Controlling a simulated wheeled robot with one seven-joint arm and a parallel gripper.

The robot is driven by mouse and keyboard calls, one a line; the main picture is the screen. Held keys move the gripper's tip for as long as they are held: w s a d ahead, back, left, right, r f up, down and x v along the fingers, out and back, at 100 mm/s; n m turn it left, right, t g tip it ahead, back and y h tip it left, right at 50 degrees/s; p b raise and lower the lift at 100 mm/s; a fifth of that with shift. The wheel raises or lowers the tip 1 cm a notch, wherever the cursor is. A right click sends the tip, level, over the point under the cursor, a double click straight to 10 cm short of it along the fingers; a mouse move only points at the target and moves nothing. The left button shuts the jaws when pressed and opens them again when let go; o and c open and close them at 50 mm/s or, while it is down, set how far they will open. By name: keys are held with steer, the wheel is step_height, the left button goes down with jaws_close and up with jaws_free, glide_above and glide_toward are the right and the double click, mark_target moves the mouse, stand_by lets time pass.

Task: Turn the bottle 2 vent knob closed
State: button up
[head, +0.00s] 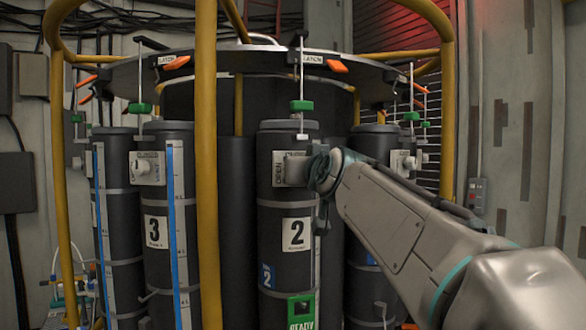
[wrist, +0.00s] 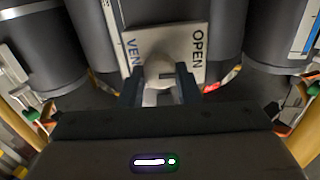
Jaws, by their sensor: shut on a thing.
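Bottle 2 (head: 290,210) is a dark cylinder with a white "2" label, standing in the middle of the head view. Its vent plate (head: 279,170) is near the top, with "OPEN" on it. In the wrist view the vent plate (wrist: 193,40) shows "VEN" at left and "OPEN" at right. The pale vent knob (wrist: 157,72) sits between the fingers of my gripper (wrist: 160,88), which is shut on it. In the head view the knob (head: 296,170) is partly covered by my gripper (head: 312,172). A green "READY" sign (head: 301,311) is low on the bottle.
Bottle 3 (head: 155,265) stands to the left, with its own pale knob (head: 148,170). A yellow post (head: 206,200) rises between the two bottles. A round dark rack ring (head: 230,63) with orange and green tags hangs above.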

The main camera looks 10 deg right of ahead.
steer(key=m+p, duration=0.1)
steer(key=m, duration=1.6)
steer(key=shift+d+f+p, duration=0.15)
steer(key=shift+d+p, duration=0.05)
steer(key=shift+p, duration=0.15)
steer(key=shift+m, duration=0.4)
steer(key=o, duration=1)
